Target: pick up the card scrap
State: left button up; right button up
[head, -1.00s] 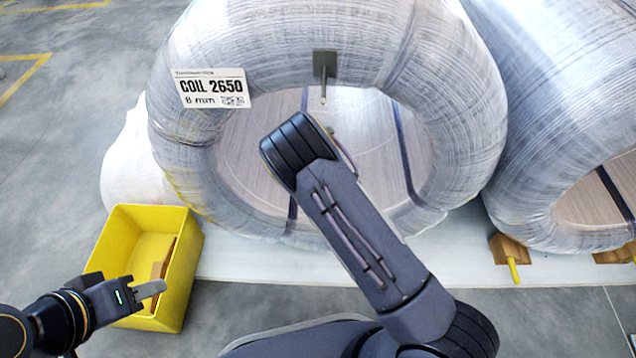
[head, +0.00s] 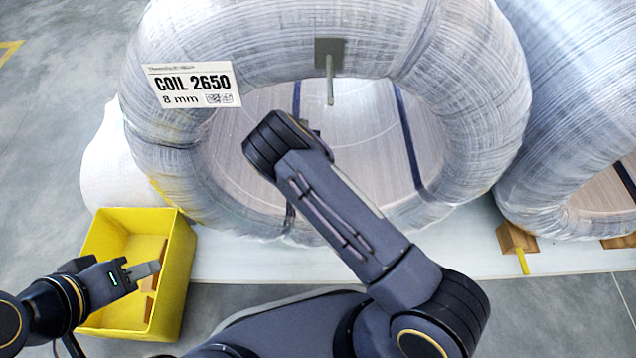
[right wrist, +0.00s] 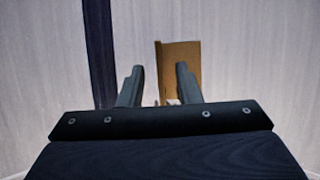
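In the right wrist view, the card scrap (right wrist: 178,68) is a brown upright piece standing out against the pale inside of the coil. My right gripper (right wrist: 159,68) is open and empty, its two fingers apart. The right finger overlaps the scrap, and the scrap's left edge lies between the fingers; how far ahead it is I cannot tell. In the head view, the scrap and right fingers are hidden behind my right arm, which reaches to the coil's opening. My left gripper (head: 145,271) is over the yellow bin; only one finger shows clearly.
The wrapped coil (head: 465,90), with a COIL 2650 label (head: 193,85), stands ahead. A grey plate with a rod (head: 330,60) sits at its upper inner rim. The yellow bin (head: 172,290) holds brown pieces. A second coil (head: 575,100) and wooden chock (head: 513,240) are at right.

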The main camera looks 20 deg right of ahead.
jog(key=shift+x, duration=0.95)
jog(key=shift+c, duration=0.3)
grip_shut()
